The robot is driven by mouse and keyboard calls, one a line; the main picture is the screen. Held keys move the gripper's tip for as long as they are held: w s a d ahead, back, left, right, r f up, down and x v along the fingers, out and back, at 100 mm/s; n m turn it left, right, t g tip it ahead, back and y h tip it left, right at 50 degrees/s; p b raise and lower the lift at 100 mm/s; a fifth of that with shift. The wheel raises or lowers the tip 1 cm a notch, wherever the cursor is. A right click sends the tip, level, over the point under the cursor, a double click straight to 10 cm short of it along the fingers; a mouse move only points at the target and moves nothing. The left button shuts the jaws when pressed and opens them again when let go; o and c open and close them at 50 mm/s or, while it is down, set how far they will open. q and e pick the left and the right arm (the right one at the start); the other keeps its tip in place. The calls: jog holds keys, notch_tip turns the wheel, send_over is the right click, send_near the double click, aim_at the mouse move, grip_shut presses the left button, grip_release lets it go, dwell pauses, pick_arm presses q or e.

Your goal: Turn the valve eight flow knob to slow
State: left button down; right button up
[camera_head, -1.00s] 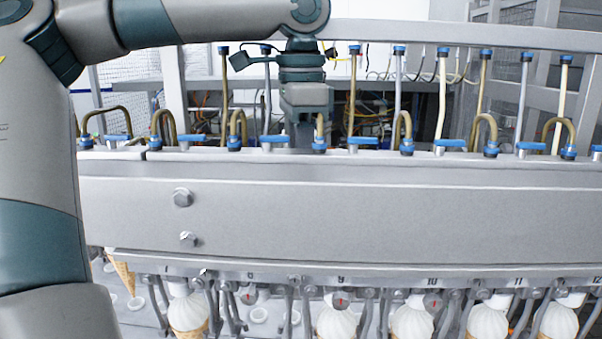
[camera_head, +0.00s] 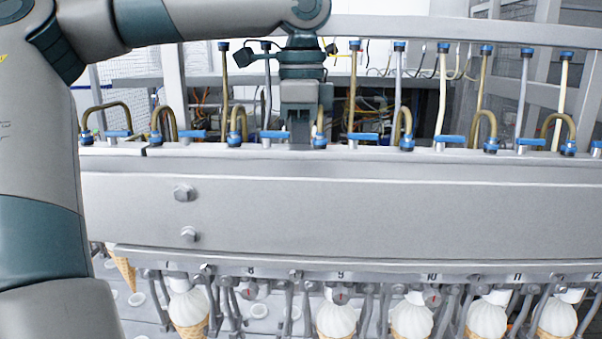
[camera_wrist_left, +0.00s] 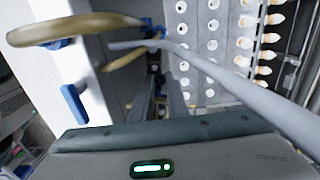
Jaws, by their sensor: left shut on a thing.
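A row of blue-handled flow knobs runs along the top of the grey metal housing (camera_head: 400,205). The valve eight flow knob (camera_head: 272,134), as I take it from the number 8 below, is a flat blue lever lying sideways. My left gripper (camera_head: 300,143) points straight down at the right end of this knob. Its fingers are shut on it, though the contact itself is largely hidden. In the left wrist view the gripper (camera_wrist_left: 162,80) shows as narrow dark fingers, and the grip is too small to make out. My right gripper is not in view.
Curved brass tubes (camera_head: 237,122) with blue collars stand beside the knobs, with one close behind the fingers (camera_head: 320,125). Upright tubes rise behind. Ice cream cones (camera_head: 336,320) hang below the numbered front edge. A pale hose (camera_wrist_left: 235,72) crosses the wrist view.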

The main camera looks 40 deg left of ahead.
pick_arm(q)
jog(key=shift+m, duration=0.9)
jog(key=c, duration=1.7)
grip_release()
jog(key=shift+r, duration=0.15)
